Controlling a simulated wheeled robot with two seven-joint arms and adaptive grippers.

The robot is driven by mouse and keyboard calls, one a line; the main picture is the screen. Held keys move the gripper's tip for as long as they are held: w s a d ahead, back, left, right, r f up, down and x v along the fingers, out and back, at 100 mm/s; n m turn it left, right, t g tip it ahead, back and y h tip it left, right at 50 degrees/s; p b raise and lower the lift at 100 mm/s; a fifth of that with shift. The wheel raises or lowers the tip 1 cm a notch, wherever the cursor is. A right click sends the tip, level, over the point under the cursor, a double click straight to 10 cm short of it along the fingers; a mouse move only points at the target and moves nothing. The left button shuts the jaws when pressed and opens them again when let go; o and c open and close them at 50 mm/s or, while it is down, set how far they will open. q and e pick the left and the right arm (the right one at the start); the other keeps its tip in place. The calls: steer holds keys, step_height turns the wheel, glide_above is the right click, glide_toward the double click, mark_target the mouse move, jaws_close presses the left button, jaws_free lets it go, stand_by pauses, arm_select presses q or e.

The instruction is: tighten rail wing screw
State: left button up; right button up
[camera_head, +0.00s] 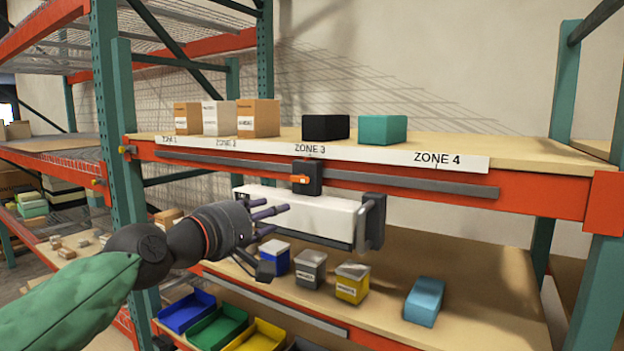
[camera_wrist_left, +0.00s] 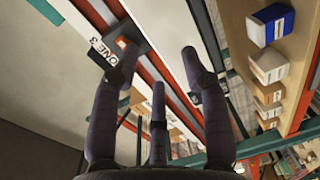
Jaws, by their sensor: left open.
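A black clamp (camera_head: 307,177) sits on the dark grey rail (camera_head: 425,184) that runs along the front of the orange shelf beam. A small orange piece (camera_head: 300,180) on the clamp may be the wing screw; its shape is too small to tell. Below hangs a long white console (camera_head: 303,213) with a grey handle at its right end. My left gripper (camera_head: 275,232) is open and empty, in front of the console's left part, below and left of the clamp. In the left wrist view the clamp (camera_wrist_left: 122,50) shows near one spread fingertip of the gripper (camera_wrist_left: 159,62). My right gripper is out of view.
Cardboard boxes (camera_head: 258,118), a black box (camera_head: 326,127) and a teal box (camera_head: 382,130) stand on the upper shelf. Green uprights (camera_head: 120,140) bound the bay.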

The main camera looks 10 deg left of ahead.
arm_select(q)
glide_toward(298, 178)
steer(key=s, duration=0.2)
steer(key=shift+t, duration=0.4)
steer(key=x, duration=0.3)
steer(key=p+x, duration=0.1)
steer(key=x, duration=0.6)
steer(key=shift+w+a+f, duration=0.25)
steer(key=shift+f, duration=0.1)
jaws_close()
